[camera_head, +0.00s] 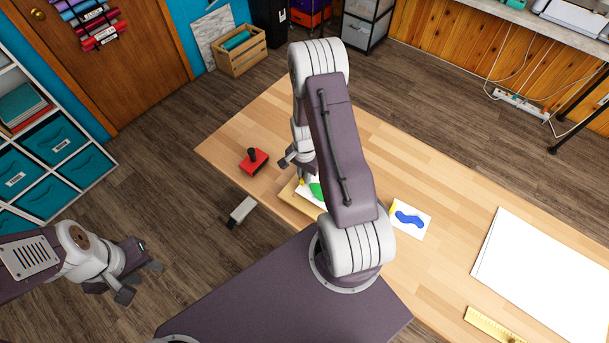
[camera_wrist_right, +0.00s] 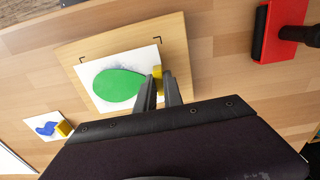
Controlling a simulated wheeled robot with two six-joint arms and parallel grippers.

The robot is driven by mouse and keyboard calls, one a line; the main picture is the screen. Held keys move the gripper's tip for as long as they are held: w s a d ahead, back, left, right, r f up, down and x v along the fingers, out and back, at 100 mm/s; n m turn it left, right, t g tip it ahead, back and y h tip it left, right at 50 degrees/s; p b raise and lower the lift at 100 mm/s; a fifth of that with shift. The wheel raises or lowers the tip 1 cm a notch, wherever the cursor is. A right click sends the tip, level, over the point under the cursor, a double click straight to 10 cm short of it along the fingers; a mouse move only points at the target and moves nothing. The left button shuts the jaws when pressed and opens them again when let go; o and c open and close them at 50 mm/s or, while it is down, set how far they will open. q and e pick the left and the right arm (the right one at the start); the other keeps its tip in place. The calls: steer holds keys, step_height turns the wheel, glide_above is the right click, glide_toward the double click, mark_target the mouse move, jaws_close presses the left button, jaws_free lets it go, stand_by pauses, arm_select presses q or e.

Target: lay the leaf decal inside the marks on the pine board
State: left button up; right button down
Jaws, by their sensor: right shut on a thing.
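The leaf decal, a green leaf on a white sheet (camera_wrist_right: 121,85) with a yellow tab (camera_wrist_right: 157,74), is over the pine board (camera_wrist_right: 175,50). Dark corner marks (camera_wrist_right: 83,60) show just beyond the sheet's far edge; the sheet's left corner reaches a little left of them. I cannot tell whether the sheet touches the board. My right gripper (camera_wrist_right: 160,84) is shut on the tab at the sheet's right side. In the head view my arm hides much of the board (camera_head: 287,195) and leaf (camera_head: 317,189). My left gripper (camera_head: 140,281) is open and empty, away from the table.
A red squeegee (camera_head: 253,161) lies on the table left of the board. A blue decal (camera_head: 409,219) with a yellow tab lies right of my right arm. A large white sheet (camera_head: 545,275) and a yellow ruler (camera_head: 488,323) are further right. The table's far middle is clear.

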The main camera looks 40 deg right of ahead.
steer(key=shift+f, duration=0.15)
steer(key=shift+f+b, duration=0.55)
steer(key=shift+f+b, duration=0.5)
steer(key=shift+f, duration=0.15)
steer(key=shift+f, duration=0.15)
stand_by(0.4)
steer(key=shift+c, duration=0.9)
jaws_free()
